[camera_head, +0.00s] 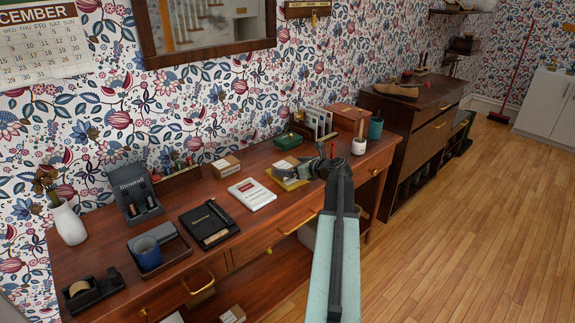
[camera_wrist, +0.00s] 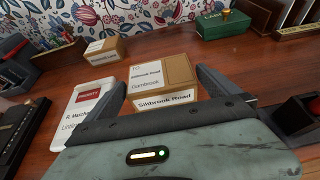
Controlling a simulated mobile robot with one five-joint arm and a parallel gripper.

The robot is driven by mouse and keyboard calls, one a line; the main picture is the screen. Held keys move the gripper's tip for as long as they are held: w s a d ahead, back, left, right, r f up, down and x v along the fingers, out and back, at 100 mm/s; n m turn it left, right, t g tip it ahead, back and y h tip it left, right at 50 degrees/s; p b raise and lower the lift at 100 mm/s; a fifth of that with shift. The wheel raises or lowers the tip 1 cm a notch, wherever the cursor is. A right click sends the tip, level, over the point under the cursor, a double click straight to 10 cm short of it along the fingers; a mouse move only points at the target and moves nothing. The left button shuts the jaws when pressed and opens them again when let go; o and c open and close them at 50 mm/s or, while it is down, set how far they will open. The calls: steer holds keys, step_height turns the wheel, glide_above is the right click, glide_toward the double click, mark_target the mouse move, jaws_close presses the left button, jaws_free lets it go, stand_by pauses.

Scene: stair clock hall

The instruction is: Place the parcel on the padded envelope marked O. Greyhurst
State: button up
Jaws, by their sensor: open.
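A cardboard parcel (camera_wrist: 176,70) with a white label reading "Silbrook Road" lies on the desk, ahead of and between my fingers in the wrist view. My gripper (camera_wrist: 160,84) is open; I cannot tell whether either finger touches the parcel. In the head view my gripper (camera_head: 318,166) is low over the desk, just right of a yellowish item (camera_head: 289,173) that seems to be this parcel. A white envelope (camera_wrist: 88,118) with a red "PRIORITY" mark lies left of it, also in the head view (camera_head: 252,194). Its name starts "R. March". I cannot read "O. Greyhurst" anywhere.
A smaller box (camera_head: 226,166) stands behind the envelope.

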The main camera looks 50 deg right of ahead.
steer(key=p+v, duration=0.2)
steer(key=v, duration=0.7)
steer(key=shift+p, duration=0.3)
